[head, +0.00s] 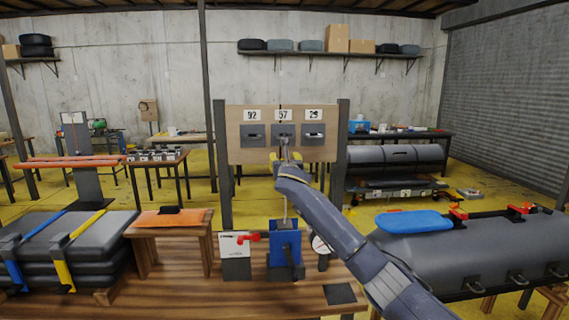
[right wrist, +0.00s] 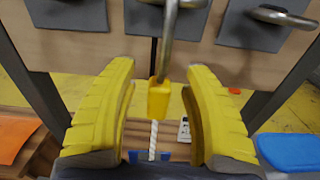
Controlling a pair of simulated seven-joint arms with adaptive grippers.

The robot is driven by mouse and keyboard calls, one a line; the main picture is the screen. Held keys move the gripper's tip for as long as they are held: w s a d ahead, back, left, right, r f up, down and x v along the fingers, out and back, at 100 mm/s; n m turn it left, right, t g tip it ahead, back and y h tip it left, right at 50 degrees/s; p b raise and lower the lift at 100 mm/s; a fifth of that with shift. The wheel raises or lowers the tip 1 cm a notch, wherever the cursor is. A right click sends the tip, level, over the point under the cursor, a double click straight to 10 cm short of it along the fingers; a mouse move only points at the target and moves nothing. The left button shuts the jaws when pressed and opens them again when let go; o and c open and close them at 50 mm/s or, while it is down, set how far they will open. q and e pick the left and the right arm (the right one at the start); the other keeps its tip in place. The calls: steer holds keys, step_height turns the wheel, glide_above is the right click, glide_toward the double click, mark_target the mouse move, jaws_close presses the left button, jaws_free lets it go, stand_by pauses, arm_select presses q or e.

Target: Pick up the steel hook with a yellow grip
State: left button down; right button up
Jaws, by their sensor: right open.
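The steel hook with a yellow grip hangs in front of the middle plate of a wooden board. In the right wrist view its steel shank (right wrist: 169,38) comes down from the top and ends in the yellow grip (right wrist: 158,97). A white rope runs down below the grip. My right gripper (right wrist: 158,108) is open, with its two yellow fingers on either side of the grip and visible gaps on both sides. In the head view my right gripper (head: 286,158) is in front of the board's lower middle and mostly covers the hook. My left gripper is not in view.
The wooden board (head: 240,145) bears tags 92, 57 and 29 and stands between dark posts. Below is a wooden bench with a blue stand (head: 284,245) and red handle.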

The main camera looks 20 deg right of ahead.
jaws_close()
stand_by(0.3)
steer(key=shift+r, duration=0.1)
